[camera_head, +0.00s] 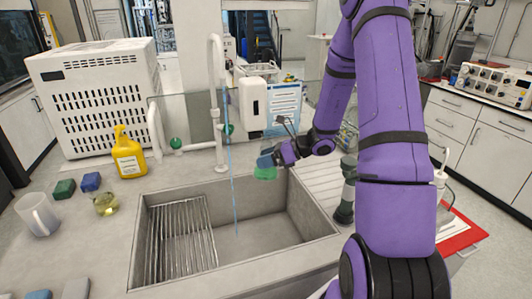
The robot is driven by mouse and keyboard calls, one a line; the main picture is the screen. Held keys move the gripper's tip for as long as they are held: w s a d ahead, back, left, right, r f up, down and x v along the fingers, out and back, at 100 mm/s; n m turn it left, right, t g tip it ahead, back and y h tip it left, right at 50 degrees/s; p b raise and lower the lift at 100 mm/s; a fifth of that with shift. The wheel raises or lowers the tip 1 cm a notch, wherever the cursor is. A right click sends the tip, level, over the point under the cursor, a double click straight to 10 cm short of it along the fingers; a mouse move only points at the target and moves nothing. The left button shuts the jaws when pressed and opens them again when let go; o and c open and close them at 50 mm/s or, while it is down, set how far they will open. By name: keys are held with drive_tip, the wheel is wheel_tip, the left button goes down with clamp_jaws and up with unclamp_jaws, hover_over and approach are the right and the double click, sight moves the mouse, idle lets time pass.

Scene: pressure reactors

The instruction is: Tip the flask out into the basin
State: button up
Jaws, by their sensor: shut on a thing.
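My gripper (274,156) is over the back right part of the grey basin (265,233), near its back rim. It is shut on a small flask (265,173) that shows green at its lower part. The gripper hides much of the flask, and I cannot tell its tilt. No liquid is seen leaving it. Another small round glass vessel (105,203) with yellowish liquid stands on the counter left of the basin.
A white tap (217,80) rises behind the basin, with a thin blue line from its spout into the basin. A wire rack (183,240) fills the basin's left side.

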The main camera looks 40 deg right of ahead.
drive_tip(key=shift+s+a+f+m+g+y, duration=0.45)
drive_tip(key=shift+s+a+f+m+y, duration=0.6)
drive_tip(key=shift+f, duration=2.1)
drive_tip(key=shift+s+a+f+m+g+y, duration=0.55)
drive_tip(key=shift+f+m, duration=0.9)
drive_tip(key=shift+f, duration=1.65)
wheel_tip(320, 180, up, 7)
drive_tip(key=s+a+m+t+y, duration=0.1)
drive_tip(key=m+y, duration=0.3)
drive_tip(key=m, duration=0.6)
drive_tip(key=shift+s+a+f+m, duration=0.15)
drive_tip(key=shift+s+a+m, duration=0.15)
drive_tip(key=shift+s+m, duration=0.15)
drive_tip(key=shift+f+n, duration=0.1)
drive_tip(key=shift+n, duration=0.15)
